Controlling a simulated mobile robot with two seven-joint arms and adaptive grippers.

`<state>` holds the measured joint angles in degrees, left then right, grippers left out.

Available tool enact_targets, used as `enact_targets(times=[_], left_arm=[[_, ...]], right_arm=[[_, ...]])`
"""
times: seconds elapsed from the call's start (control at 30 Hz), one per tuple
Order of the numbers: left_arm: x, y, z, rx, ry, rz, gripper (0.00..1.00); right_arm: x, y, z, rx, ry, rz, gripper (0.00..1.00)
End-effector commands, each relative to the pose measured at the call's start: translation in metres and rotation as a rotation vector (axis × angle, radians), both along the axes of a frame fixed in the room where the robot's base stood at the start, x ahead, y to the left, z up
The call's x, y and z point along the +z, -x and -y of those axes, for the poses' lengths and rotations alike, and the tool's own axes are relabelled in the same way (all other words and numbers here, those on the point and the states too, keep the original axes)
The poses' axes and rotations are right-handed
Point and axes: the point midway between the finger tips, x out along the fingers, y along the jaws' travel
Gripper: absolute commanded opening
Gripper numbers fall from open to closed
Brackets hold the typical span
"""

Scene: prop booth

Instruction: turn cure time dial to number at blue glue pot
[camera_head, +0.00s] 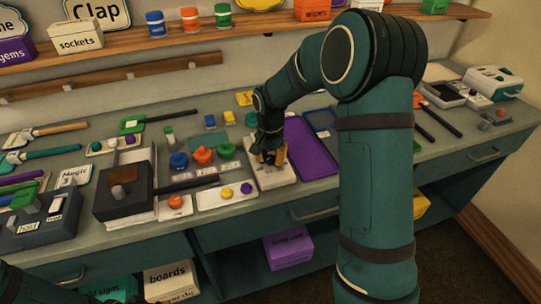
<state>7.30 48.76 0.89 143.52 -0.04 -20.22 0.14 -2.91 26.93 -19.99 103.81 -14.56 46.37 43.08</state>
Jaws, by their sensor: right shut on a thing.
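My right gripper (270,156) points down over a white dial box (284,177) on the bench. It is shut on the dial knob, which its fingers mostly hide; I cannot read the dial's setting. The blue glue pot (179,161) stands to the left, beside an orange pot (203,156) and a green pot (227,152). Small pale labels (182,176) lie in front of the pots, too small to read. My left gripper does not show.
A purple tray (312,150) lies just right of the dial box. A white board with coloured knobs (211,198) is at its front left. A dark box with a grey knob (124,195) stands further left. Brushes and tools crowd the bench's left.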

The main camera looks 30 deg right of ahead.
Motion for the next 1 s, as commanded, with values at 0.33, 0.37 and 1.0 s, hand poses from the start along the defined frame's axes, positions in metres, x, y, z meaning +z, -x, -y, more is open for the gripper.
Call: enact_targets(times=[0.33, 0.37, 1.0], left_arm=[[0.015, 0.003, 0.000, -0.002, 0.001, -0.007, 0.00], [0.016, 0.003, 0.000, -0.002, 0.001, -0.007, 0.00], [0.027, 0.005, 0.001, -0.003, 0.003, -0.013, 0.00]], right_arm=[[0.001, 0.000, 0.000, 0.307, 0.000, -0.002, 0.00], [0.001, 0.000, 0.000, 0.334, 0.000, -0.001, 0.00], [0.000, 0.000, 0.000, 0.674, -0.001, -0.002, 0.00]])
